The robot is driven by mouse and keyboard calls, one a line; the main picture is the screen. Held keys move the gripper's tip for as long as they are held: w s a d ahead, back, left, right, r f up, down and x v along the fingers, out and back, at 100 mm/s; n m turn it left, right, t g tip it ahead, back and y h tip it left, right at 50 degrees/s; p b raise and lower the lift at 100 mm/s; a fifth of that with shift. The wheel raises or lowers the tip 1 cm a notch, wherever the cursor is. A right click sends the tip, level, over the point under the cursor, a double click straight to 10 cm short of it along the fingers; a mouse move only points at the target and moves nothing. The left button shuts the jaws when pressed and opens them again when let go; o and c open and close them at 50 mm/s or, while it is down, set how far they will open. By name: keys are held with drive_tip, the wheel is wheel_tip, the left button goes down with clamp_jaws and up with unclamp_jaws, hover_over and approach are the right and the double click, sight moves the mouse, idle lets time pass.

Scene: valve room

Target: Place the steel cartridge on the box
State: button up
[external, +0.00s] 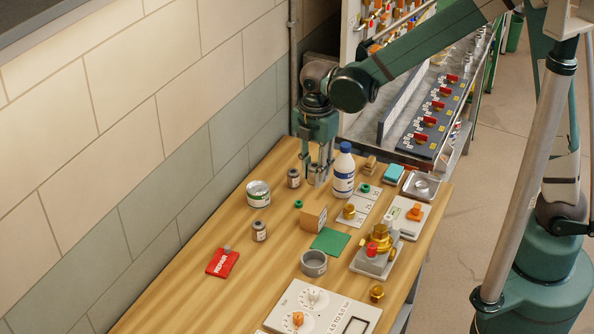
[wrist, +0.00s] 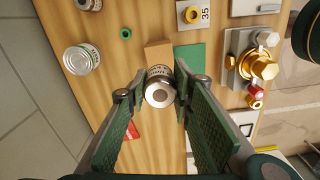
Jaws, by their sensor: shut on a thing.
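My gripper (external: 319,172) hangs over the far part of the wooden table, fingers pointing down. In the wrist view its fingertips (wrist: 160,88) are closed on both sides of the steel cartridge (wrist: 159,93), a small cylinder with a round silver end and a printed label. In the external view the fingers largely hide the held cartridge. The box (external: 313,219), a small tan-brown block, stands on the table below and nearer the camera than my gripper. It also shows in the wrist view (wrist: 157,54), just above the cartridge and partly hidden by it; the two look apart.
Two similar small canisters (external: 293,178) (external: 259,231), a white can (external: 258,194) and a green ring (external: 298,203) stand left of the box. A white bottle (external: 344,172) is close to my gripper. A green mat (external: 329,241) and a grey cup (external: 314,263) lie nearer.

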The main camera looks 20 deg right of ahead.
hover_over(314, 207)
drive_tip(key=shift+f, duration=2.5)
drive_tip(key=shift+f, duration=0.1)
drive_tip(key=shift+f, duration=1.95)
drive_tip(key=shift+f, duration=0.25)
drive_tip(key=o, duration=1)
drive_tip(key=shift+r, duration=0.1)
drive_tip(key=shift+r, duration=0.1)
drive_tip(key=shift+r, duration=6.05)
